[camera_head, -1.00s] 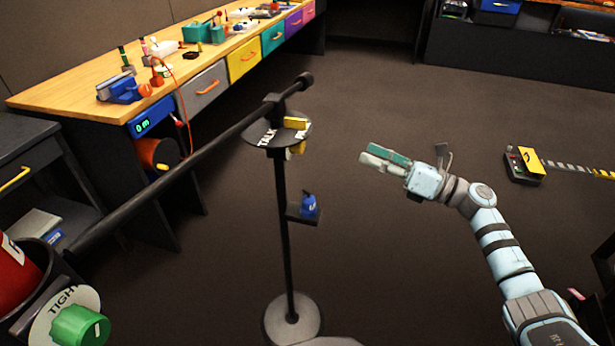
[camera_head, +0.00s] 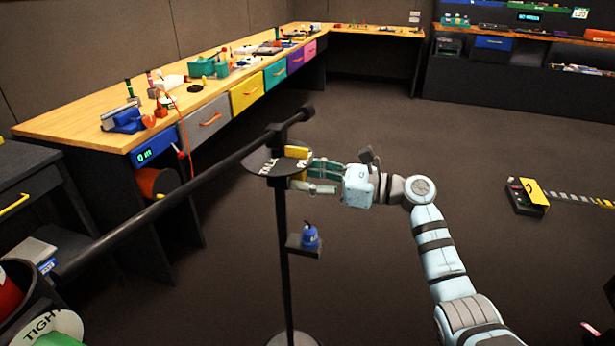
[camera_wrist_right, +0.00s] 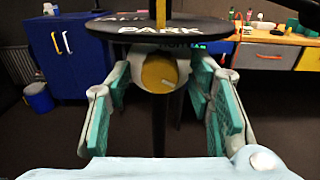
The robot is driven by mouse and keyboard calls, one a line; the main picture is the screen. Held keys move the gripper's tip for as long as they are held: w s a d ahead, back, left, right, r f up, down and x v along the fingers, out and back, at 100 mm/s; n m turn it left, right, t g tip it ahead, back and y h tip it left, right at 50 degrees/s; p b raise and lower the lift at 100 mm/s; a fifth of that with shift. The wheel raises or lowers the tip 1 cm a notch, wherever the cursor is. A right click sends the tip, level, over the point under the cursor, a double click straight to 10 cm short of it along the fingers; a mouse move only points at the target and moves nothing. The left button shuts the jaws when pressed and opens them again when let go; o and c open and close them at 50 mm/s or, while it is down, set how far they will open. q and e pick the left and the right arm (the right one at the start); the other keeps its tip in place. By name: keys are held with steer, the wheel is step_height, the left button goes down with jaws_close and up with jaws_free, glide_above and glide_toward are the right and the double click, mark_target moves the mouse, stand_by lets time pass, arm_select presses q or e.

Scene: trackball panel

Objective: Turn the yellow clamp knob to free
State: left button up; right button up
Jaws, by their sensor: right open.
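A black stand carries a dark round plate (camera_head: 262,164) with white lettering. In the right wrist view the plate's edge reads "PARK" (camera_wrist_right: 172,29). A round yellow knob (camera_wrist_right: 158,74) in a pale collar sits just under the plate, facing me. A yellow bar (camera_head: 296,153) stands on top of the plate. My right gripper (camera_wrist_right: 160,84) is open, with one finger on each side of the round knob and gaps showing. In the head view my right gripper (camera_head: 308,179) reaches the plate's right side and partly hides the knob. My left gripper is out of view.
A black boom (camera_head: 180,198) crosses the stand's top. A small shelf with a blue object (camera_head: 309,237) is on the stand below the gripper. A workbench (camera_head: 75,121) with coloured drawers runs along the left. The floor to the right is mostly open.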

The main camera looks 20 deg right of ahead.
jaws_close()
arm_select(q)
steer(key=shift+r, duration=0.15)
